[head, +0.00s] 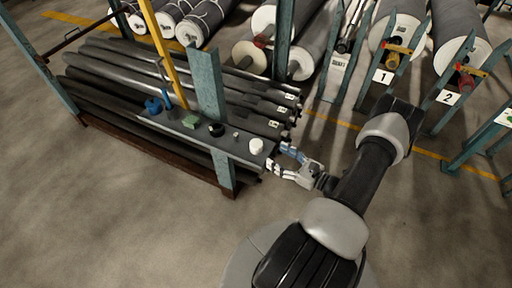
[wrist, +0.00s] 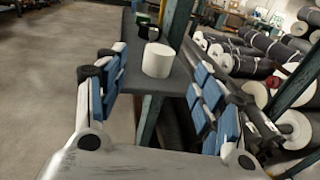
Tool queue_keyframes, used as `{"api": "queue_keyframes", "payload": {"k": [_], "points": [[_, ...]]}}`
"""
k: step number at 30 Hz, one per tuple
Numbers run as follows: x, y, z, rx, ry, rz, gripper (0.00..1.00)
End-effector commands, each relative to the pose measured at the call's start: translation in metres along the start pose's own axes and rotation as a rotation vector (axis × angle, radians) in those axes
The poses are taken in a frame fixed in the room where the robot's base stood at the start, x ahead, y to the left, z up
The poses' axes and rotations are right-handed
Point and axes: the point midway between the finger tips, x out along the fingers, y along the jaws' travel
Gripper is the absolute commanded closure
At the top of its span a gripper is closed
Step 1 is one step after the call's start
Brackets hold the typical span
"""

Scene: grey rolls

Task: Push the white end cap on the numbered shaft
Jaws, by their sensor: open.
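The white end cap (head: 256,146) stands on the near end of a narrow grey shelf (head: 232,145). In the wrist view the cap (wrist: 158,60) is upright between and beyond the fingers. My gripper (head: 281,160) is open and empty, just off the shelf end, pointing at the cap without visible contact. It also shows in the wrist view (wrist: 155,85), with blue pads on both fingers. Several dark shafts (head: 180,72) lie in the rack behind the shelf. Some shaft ends carry small white labels (head: 274,124), too small to read. The shafts show right of the gripper in the wrist view (wrist: 262,122).
A black ring (head: 216,130), a green block (head: 191,122) and a blue item (head: 153,105) sit farther along the shelf. A teal post (head: 208,90) rises beside the shelf. The front floor is clear.

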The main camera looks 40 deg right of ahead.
Motion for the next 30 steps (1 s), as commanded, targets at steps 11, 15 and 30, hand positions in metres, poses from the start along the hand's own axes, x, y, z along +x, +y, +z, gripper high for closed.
{"api": "queue_keyframes", "payload": {"k": [11,15,30], "points": [[0.055,0.001,-0.001,-0.001,0.001,0.002,0.38],[0.067,0.000,-0.003,-0.001,0.000,0.004,0.38],[0.108,-0.002,-0.004,0.000,0.000,0.001,0.38]]}}
